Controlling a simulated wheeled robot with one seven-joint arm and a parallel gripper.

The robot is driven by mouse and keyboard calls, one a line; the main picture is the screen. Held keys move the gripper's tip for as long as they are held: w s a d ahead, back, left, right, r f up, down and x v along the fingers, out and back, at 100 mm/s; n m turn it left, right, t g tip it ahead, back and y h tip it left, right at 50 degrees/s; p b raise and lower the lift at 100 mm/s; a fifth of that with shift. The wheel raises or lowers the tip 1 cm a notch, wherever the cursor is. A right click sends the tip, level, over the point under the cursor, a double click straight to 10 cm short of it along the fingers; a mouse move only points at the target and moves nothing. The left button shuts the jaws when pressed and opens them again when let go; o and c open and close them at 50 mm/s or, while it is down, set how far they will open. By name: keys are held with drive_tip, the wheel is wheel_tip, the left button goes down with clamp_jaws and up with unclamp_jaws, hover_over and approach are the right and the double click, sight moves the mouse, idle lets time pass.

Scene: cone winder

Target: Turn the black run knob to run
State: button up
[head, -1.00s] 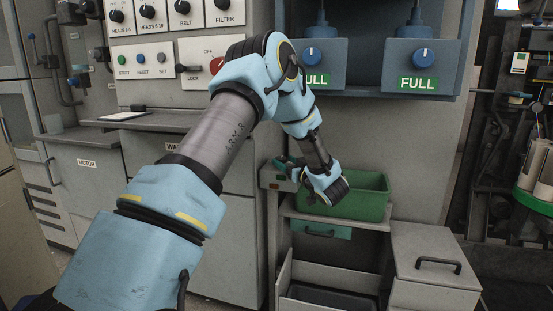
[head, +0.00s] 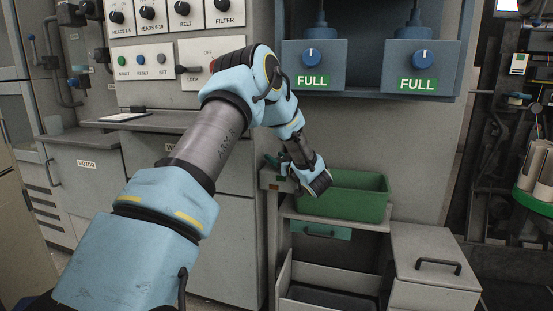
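Black knobs sit on the upper left panel, above the labels HEADS 1-5 (head: 116,17), HEADS 6-10 (head: 147,12), BELT (head: 182,7) and FILTER (head: 223,5). I can read no RUN label, so I cannot tell which knob is the run knob. My arm crosses the middle and bends down to its end. My gripper (head: 312,181) is low, in front of the green bin's left end, well below and right of those knobs. Its fingers are too small and hidden to make out. A small grey box (head: 268,181) is just left of it, partly covered.
A green bin (head: 352,207) stands on a shelf. Two blue boxes with blue knobs, one at left (head: 312,54) and one at right (head: 422,54), carry FULL labels. A handled grey box (head: 437,268) is at lower right. A desk ledge (head: 150,121) runs below the panel.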

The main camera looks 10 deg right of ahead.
clamp_jaws()
